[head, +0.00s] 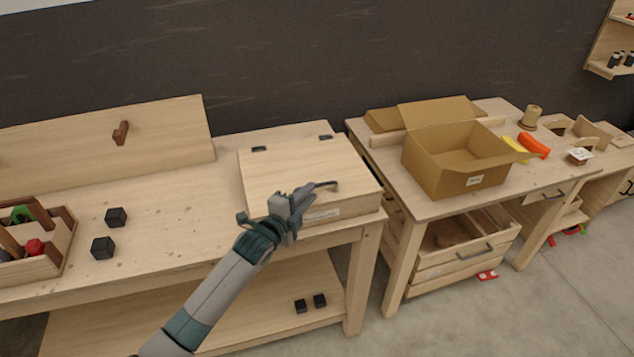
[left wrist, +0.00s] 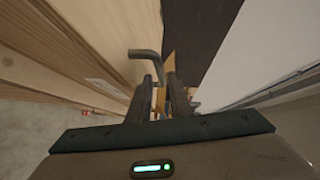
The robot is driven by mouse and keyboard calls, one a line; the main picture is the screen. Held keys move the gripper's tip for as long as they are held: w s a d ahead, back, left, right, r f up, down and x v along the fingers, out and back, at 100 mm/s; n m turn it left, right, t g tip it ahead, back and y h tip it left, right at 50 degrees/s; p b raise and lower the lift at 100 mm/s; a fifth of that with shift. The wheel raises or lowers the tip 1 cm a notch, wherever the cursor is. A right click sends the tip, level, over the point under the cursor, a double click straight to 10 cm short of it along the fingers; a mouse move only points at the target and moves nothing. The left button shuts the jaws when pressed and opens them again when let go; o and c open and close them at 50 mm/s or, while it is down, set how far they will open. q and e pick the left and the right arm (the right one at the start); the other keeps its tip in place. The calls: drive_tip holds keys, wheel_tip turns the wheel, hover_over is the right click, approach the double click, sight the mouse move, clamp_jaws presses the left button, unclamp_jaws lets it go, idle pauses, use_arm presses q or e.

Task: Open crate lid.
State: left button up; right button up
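The wooden crate (head: 290,172) sits on the workbench with its flat lid (head: 285,160) down. Two dark hinges (head: 325,137) are at the lid's back edge. A dark curved handle (head: 326,185) is at the lid's front edge; it also shows in the left wrist view (left wrist: 146,53). My left gripper (head: 297,200) is at the front of the lid, by the handle's left part. In the left wrist view the fingers (left wrist: 160,88) stand a little apart, with the handle's end reaching between them. Contact is unclear. My right gripper is in neither view.
An open cardboard box (head: 450,165) stands on the table at right. A plank (head: 175,140) stands at the back. Bench space left of the crate is clear.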

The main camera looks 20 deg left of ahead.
use_arm(q)
drive_tip(key=shift+p+x, duration=0.6)
drive_tip(key=shift+x, duration=2.1)
clamp_jaws()
